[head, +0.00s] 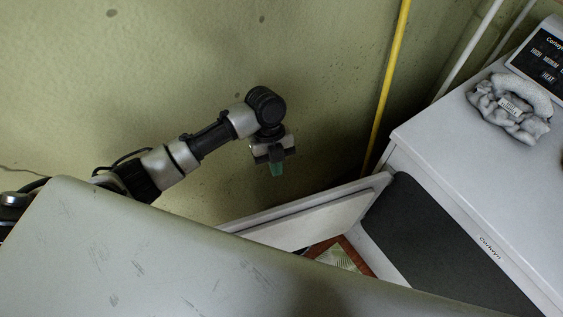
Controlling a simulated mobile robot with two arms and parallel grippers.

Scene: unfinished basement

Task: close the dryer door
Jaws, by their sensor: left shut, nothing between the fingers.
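The white dryer (447,150) stands at the right, tilted in the head view, with a dark area (435,235) on its front. Its white door (318,218) stands wide open, sticking out from the front's far edge toward the lower left. The door's lower part is hidden behind a pale scuffed surface in the foreground. My left gripper (277,168) hangs from the arm coming in from the left. It is shut and empty, pointing down, above and left of the door, and looks apart from it. My right gripper is not in view.
A grey lumpy object (511,108) with a label lies on the dryer top, near the control panel (541,62). A yellow pipe (387,85) and a white pipe (468,50) run along the greenish wall (180,80). A patch of reddish floor shows between door and dryer front.

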